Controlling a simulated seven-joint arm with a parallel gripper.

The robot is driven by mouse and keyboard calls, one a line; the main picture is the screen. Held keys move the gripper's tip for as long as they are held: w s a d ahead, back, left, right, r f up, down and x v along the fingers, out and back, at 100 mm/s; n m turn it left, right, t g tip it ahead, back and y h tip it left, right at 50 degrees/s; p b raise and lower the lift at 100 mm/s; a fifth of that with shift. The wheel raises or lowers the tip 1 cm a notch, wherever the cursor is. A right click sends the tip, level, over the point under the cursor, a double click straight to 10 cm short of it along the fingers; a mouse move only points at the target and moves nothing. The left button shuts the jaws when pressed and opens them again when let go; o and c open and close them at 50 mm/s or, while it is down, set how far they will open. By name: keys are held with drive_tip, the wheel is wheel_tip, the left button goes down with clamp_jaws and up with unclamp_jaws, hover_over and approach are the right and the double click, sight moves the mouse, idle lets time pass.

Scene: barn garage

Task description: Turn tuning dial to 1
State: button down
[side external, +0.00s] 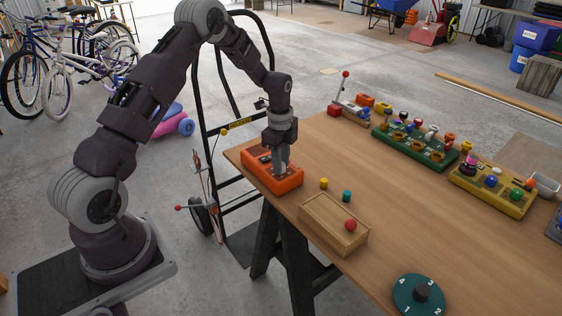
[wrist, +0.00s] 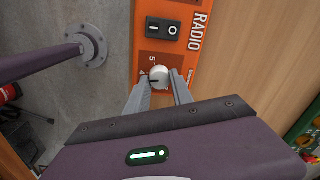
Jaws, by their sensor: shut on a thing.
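The orange radio box (side external: 257,157) sits at the left corner of the wooden table. It also shows in the wrist view (wrist: 184,13), with the word RADIO along its edge. Its tuning dial (wrist: 159,76) is a small white knob with a dark pointer mark, with the numbers 5 and 4 visible on its left; other numbers are hidden. My gripper (wrist: 160,90) is pointed down over the box and shut on the dial. In the side view my gripper (side external: 281,170) hides the dial. A black rocker switch (wrist: 163,29) marked I and O is beyond the dial.
A wooden box with a red ball (side external: 333,222) and two small pegs stand near the radio. A green numbered dial (side external: 419,295) lies at the front. Green (side external: 415,145) and yellow (side external: 492,188) toy boards stand further back. The table middle is clear.

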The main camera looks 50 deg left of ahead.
drive_tip(key=n, duration=0.4)
drive_tip(key=shift+w+n, duration=0.1)
drive_tip(key=shift+n, duration=0.2)
drive_tip(key=n, duration=0.4)
drive_tip(key=shift+n, duration=0.3)
drive_tip(key=n, duration=0.4)
drive_tip(key=shift+w+a+n, duration=0.1)
drive_tip(key=shift+n, duration=0.2)
drive_tip(key=n, duration=0.3)
drive_tip(key=shift+n+g, duration=0.3)
drive_tip(key=n, duration=0.4)
drive_tip(key=shift+a, duration=0.1)
drive_tip(key=n, duration=0.8)
drive_tip(key=shift+a+n, duration=0.1)
drive_tip(key=shift+n, duration=2.3)
